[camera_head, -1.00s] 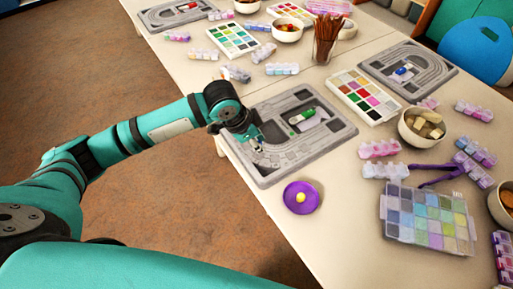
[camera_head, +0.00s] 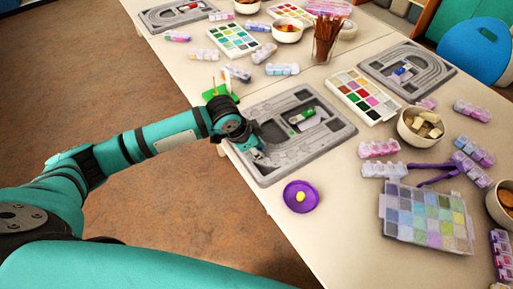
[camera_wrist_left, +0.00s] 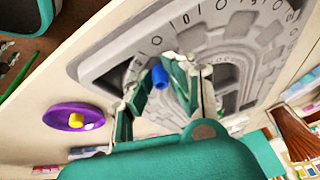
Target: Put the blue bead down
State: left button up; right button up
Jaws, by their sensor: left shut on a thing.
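My left gripper (camera_head: 258,154) is over the near left corner of the nearest grey bead board (camera_head: 283,160). In the left wrist view the gripper (camera_wrist_left: 160,82) is shut on a blue bead (camera_wrist_left: 160,78), with the grey board (camera_wrist_left: 105,62) behind it. I cannot tell whether the bead touches the board. In the head view the bead is too small or hidden to make out. My right gripper is not in view.
A purple dish (camera_head: 290,202) with a yellow bead (camera_head: 300,196) stands near the table edge. A green and white item (camera_head: 306,115) lies in the board's middle. A paint palette (camera_head: 362,96) and a clear bead box (camera_head: 428,239) stand to the right.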

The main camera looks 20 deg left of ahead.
pick_arm(q)
jog(key=o, duration=0.8)
jog(key=shift+s+f, duration=0.3)
jog(key=shift+f, duration=0.45)
jog(key=shift+r, duration=0.55)
jog(key=v, duration=0.8)
jog(key=w+v, duration=0.1)
jog(key=v, duration=0.3)
jog(key=shift+s+r+p, duration=0.1)
jog(key=shift+r+p, duration=0.2)
jog(key=shift+r, duration=0.15)
